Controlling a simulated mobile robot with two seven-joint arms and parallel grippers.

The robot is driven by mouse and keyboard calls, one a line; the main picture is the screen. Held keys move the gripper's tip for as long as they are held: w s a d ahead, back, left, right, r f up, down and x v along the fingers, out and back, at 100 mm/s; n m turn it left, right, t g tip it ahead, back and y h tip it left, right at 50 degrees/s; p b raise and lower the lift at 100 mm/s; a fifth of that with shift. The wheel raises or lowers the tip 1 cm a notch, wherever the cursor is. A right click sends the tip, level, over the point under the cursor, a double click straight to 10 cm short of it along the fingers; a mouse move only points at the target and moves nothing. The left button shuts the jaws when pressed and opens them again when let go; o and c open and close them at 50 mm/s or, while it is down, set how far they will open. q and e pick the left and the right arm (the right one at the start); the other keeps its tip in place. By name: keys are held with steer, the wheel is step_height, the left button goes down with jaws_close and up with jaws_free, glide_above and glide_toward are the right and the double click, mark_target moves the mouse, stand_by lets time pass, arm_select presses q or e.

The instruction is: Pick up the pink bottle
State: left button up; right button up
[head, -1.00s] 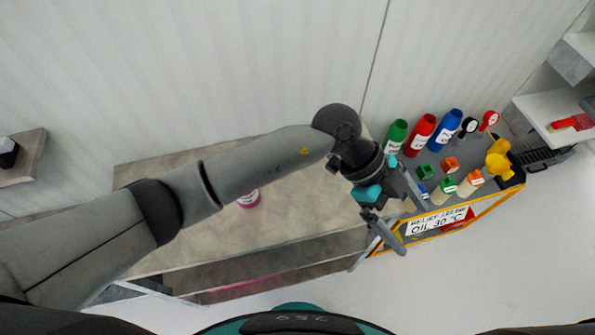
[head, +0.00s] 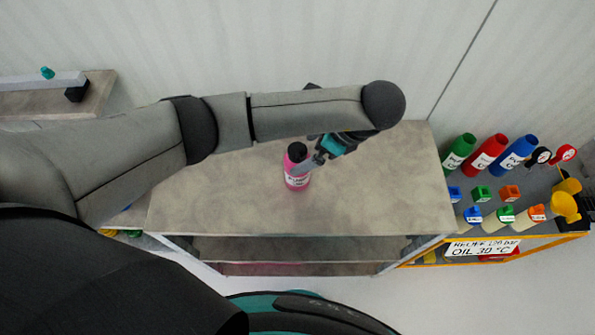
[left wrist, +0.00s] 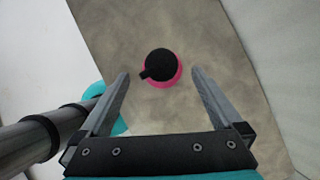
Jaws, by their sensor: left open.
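The pink bottle (head: 297,180) with a black cap stands upright on the grey table (head: 390,200) in the head view. In the left wrist view the bottle (left wrist: 162,68) shows from above, its black cap covering most of the pink body. My left gripper (head: 312,163) is at the bottle's right side in the head view, partly hidden by my arm. In the left wrist view its two fingers (left wrist: 158,85) are spread apart, with the bottle between and just beyond the tips. I cannot tell whether a finger touches it. My right gripper is in neither view.
A cart on the right carries green (head: 458,153), red (head: 487,154) and blue bottles (head: 517,153) and several small coloured blocks. A sign (head: 482,248) hangs on its front. A shelf (head: 98,95) is at the upper left. The table right of the bottle is clear.

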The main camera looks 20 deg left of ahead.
mark_target(291, 161)
arm_select(q)
steer(key=x, duration=0.3)
steer(key=shift+a+f+b, duration=0.15)
steer(key=shift+f+b, duration=0.15)
steer(key=shift+b, duration=0.1)
steer(key=x, duration=0.5)
steer(key=shift+w, duration=0.2)
steer(key=shift+c, duration=0.2)
jaws_close()
steer(key=shift+r, duration=0.1)
